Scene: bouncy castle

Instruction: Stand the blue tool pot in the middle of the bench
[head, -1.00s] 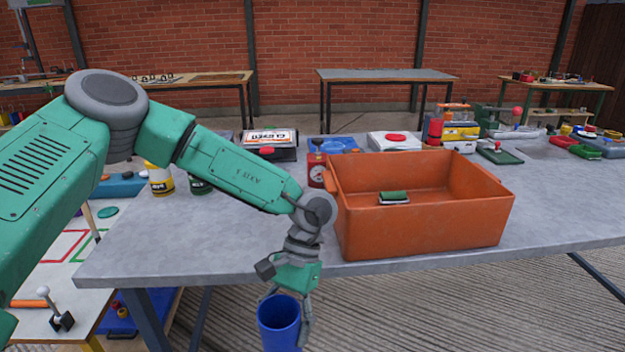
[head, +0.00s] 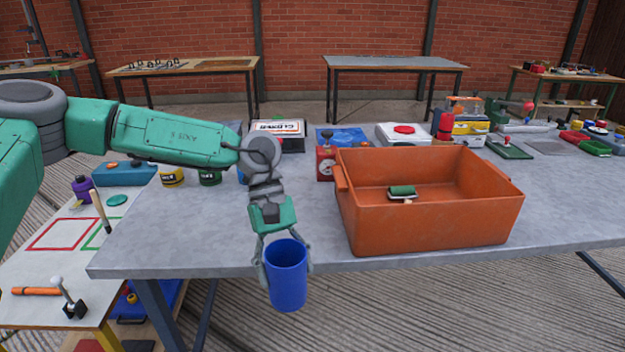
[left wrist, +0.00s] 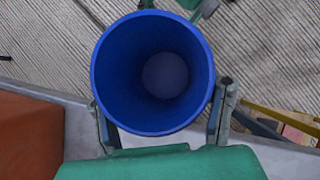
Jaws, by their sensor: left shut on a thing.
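The blue tool pot (head: 286,280) is upright and looks empty inside. My left gripper (head: 285,262) is shut on it, with one finger on each side. The pot hangs at the front edge of the grey bench (head: 215,240), left of the orange crate. In the left wrist view the pot (left wrist: 153,72) fills the upper middle between the fingers (left wrist: 160,118), with the ground behind it and the bench edge below. My right gripper is not in view.
The large orange crate (head: 430,222) stands on the bench, holding a small green-topped thing (head: 402,192). Paint tins (head: 172,176), a red device (head: 325,165) and other items line the back. The bench is clear left of the crate. A lower white table (head: 50,265) stands left.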

